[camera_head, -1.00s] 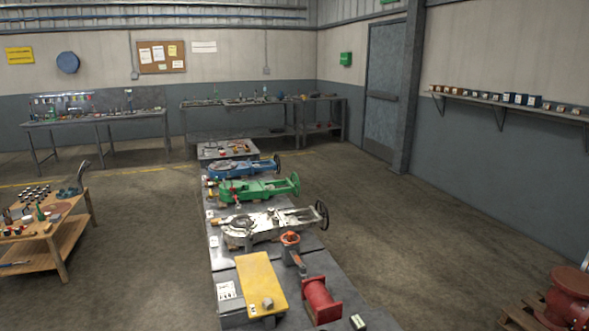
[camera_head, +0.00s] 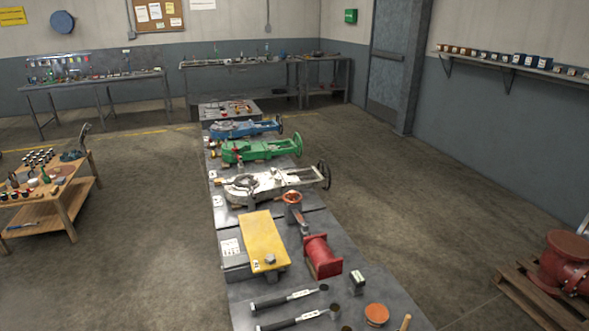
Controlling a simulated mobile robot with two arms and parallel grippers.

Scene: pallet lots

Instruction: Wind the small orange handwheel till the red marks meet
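A small orange ring-shaped part (camera_head: 292,197), which looks like the orange handwheel, sits on top of a small body on the long grey table. It stands right of a yellow slab (camera_head: 262,240) and behind a red flanged cylinder (camera_head: 322,256). Another orange round piece (camera_head: 376,313) lies at the near right of the table; I cannot tell what it is. Red marks are too small to make out. Neither of my grippers is in view.
Two black-handled tools (camera_head: 290,299) lie near. A wooden bench (camera_head: 75,200) stands left, a red flanged body (camera_head: 565,263) on a pallet right. Floor between is clear.

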